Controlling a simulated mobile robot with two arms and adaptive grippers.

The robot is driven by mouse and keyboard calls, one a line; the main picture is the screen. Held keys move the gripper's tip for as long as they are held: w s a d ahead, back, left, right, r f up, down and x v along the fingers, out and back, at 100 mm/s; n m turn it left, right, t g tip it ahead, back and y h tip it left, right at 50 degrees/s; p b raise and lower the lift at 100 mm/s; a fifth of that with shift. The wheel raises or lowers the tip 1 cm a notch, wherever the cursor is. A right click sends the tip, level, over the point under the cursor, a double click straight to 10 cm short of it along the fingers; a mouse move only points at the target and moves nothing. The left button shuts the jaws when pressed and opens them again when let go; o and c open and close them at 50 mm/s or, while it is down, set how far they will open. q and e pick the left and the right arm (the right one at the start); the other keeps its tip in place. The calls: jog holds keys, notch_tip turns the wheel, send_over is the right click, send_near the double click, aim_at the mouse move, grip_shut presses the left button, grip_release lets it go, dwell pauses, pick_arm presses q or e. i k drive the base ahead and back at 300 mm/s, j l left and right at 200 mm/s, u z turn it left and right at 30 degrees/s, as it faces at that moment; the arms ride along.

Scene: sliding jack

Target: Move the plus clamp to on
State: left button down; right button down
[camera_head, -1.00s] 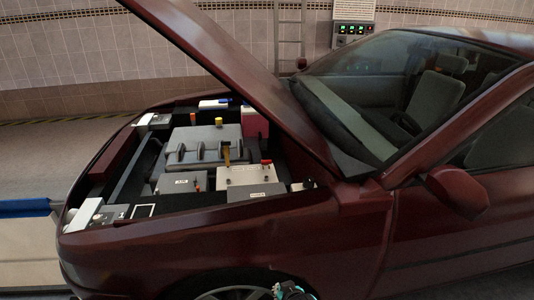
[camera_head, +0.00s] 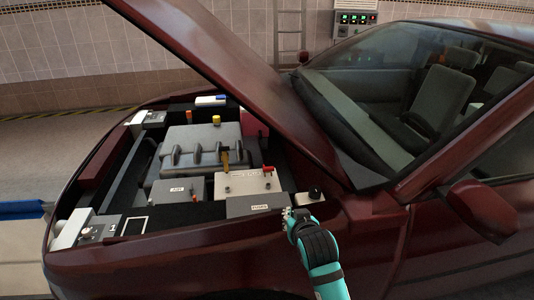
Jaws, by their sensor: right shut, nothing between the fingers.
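My left gripper is not in view.
The raised red hood (camera_head: 215,65) slants above the bay. A dark labelled box (camera_head: 253,205) and a black knob (camera_head: 314,193) are near the gripper.

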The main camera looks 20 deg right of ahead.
aim_at(267, 169)
jog(key=i+l, duration=0.2)
jog(key=i, duration=0.3)
jog(key=i+l, duration=0.2)
jog(key=i, duration=0.35)
